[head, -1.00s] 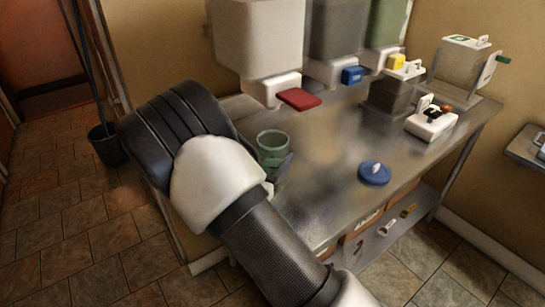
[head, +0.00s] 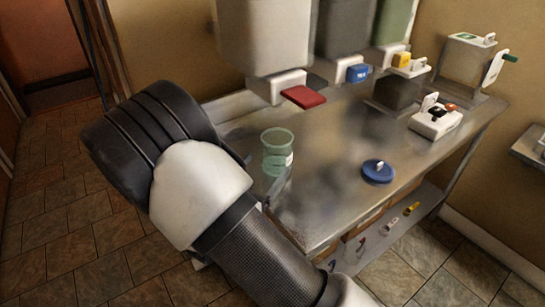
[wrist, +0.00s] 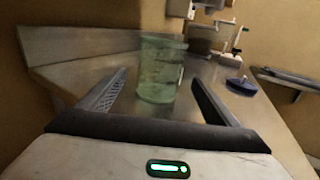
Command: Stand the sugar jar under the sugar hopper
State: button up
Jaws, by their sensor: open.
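A translucent green jar (head: 278,152) with a pale label stands upright on the steel table near its left end. It also shows in the wrist view (wrist: 160,70), ahead of and between the fingers. My gripper (wrist: 160,85) is open and empty, and I see no finger touching the jar. In the head view my arm hides most of the gripper. Three hoppers hang over the back of the table: a pale one (head: 262,35) with a red lever, a grey one (head: 344,25) with a blue lever, and a green one (head: 397,20). I cannot read which is for sugar.
A blue round lid (head: 377,171) lies on the table (head: 335,150) toward the front right. A white device (head: 437,118) and a clear dispenser (head: 467,62) stand at the right end. The table's middle is clear.

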jog(key=v, duration=0.4)
jog(key=shift+s+a, duration=0.1)
jog(key=shift+s, duration=0.1)
jog(key=s+d+r+m+g, duration=0.3)
jog(key=s+d+m+g, duration=0.1)
jog(key=d+m, duration=0.25)
jog(key=s+d+r+m+g+h, duration=0.1)
jog(key=s+d+r+m+g, duration=0.15)
jog(key=d+m+g, duration=0.4)
jog(key=s+d+r+m+g, duration=0.3)
jog(key=s+d+m, duration=0.15)
jog(key=d, duration=0.35)
jog(key=s+a+r+m+t+y, duration=0.3)
jog(key=s+r+m+y, duration=0.5)
jog(key=m, duration=0.4)
jog(key=shift+s+r+m+y, duration=0.35)
jog(key=shift+s+y, duration=0.55)
jog(key=shift+s, duration=0.2)
jog(key=shift+a, duration=0.1)
